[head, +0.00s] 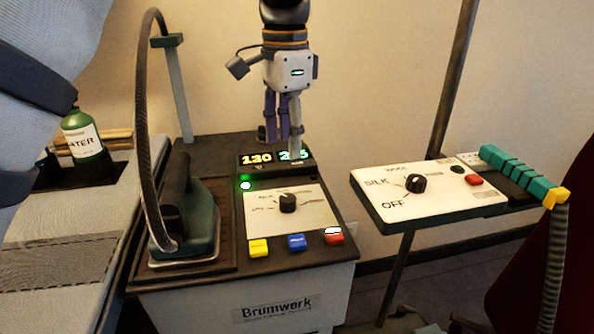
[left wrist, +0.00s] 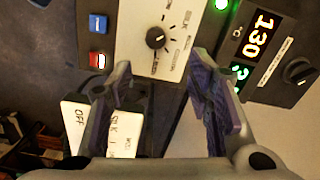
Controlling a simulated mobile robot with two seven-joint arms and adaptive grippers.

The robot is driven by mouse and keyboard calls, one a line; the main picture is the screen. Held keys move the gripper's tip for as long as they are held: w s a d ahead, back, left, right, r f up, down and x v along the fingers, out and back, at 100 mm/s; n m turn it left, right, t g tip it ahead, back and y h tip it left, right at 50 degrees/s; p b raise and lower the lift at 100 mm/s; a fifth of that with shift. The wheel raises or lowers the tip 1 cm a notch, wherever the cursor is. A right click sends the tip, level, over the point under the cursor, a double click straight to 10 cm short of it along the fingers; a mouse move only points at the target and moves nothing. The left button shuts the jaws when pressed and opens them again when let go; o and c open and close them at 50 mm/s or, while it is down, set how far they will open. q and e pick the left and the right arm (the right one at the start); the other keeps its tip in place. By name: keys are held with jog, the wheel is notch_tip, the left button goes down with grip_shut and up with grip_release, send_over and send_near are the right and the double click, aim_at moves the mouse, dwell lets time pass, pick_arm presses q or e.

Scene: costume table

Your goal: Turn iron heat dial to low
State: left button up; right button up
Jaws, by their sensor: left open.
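The iron heat dial (head: 288,202) is a black knob on the white panel of the Brumwork iron station. It shows in the left wrist view (left wrist: 157,38) just beyond my fingertips, with lettering around it. Its exact setting is too small to read surely. My left gripper (head: 283,143) points down above the back of the station, partly in front of its lit display (head: 256,158). In the left wrist view the left gripper (left wrist: 160,62) has its fingers spread, with nothing between them. It is apart from the dial. My right gripper is not in view.
The iron (head: 188,222) stands left of the dial, with its cord arching up. Yellow (head: 258,248), blue (head: 296,242) and red (head: 333,236) buttons lie in front. A second panel (head: 450,205) marked SILK and OFF, with its own black knob (head: 416,183), stands right.

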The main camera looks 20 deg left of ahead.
aim_at(287, 197)
pick_arm(q)
jog(key=f, duration=1.1)
jog(key=shift+s+d+f, duration=0.15)
jog(key=shift+s+f, duration=0.15)
jog(key=shift+s, duration=0.05)
grip_shut()
